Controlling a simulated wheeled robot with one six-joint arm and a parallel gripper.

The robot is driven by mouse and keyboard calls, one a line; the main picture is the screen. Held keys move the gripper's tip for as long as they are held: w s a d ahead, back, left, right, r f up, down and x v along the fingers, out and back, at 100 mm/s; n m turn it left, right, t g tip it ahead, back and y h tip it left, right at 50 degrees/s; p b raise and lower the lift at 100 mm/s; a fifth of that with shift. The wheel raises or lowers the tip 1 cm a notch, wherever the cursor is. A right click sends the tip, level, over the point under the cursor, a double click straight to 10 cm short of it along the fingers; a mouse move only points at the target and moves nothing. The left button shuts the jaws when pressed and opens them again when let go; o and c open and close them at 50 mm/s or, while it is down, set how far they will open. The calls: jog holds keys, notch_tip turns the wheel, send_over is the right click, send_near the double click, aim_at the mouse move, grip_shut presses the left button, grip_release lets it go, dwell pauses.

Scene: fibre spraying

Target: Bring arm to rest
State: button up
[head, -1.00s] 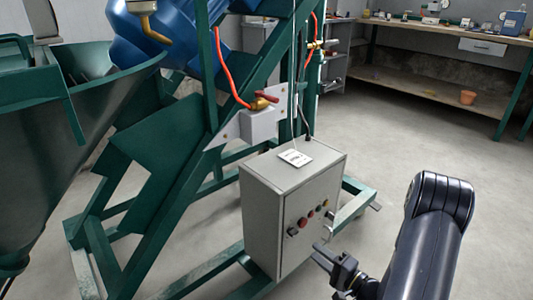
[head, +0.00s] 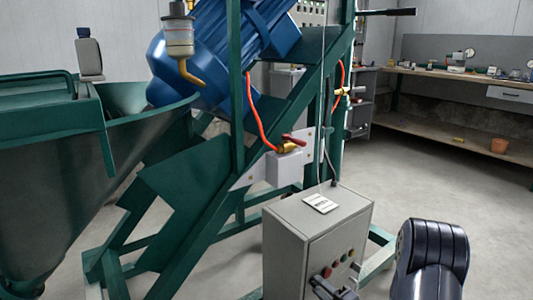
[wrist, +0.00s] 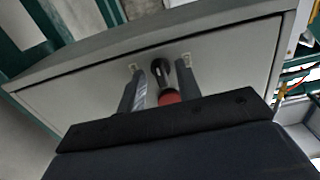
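My gripper (head: 335,290) shows at the bottom edge of the head view, by the front of the grey control box (head: 288,222). It is partly cut off by the frame. In the wrist view my gripper (wrist: 160,88) is open, with its two fingers apart and pointing at the box front (wrist: 225,65). A black knob (wrist: 158,68) and a red button (wrist: 168,97) show in the gap between the fingers. I cannot tell whether the fingers touch the box. My dark arm (head: 430,260) rises at the bottom right of the head view.
The green machine frame (head: 195,215) with a blue motor (head: 215,75) and a large hopper (head: 60,190) fills the left. Red hoses (head: 258,120) hang on it. A workbench (head: 450,80) stands at the back right. The floor (head: 430,185) between is clear.

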jog(key=p+v, duration=0.3)
jog(key=v, duration=0.8)
jog(key=b+x, duration=0.3)
jog(key=x, duration=0.8)
jog(key=shift+w+a+f, duration=0.1)
jog(key=shift+w+a, duration=0.05)
jog(key=shift+a, duration=0.05)
jog(key=shift+d+m, duration=0.2)
jog(key=shift+m, duration=0.7)
jog(key=shift+d+r+m+p, duration=0.1)
jog(key=shift+r+m+p, duration=0.05)
jog(key=shift+m+p, duration=3.45)
jog(key=shift+d+r+m+p, duration=0.1)
jog(key=shift+m+p, duration=2.5)
jog(key=shift+m, duration=2)
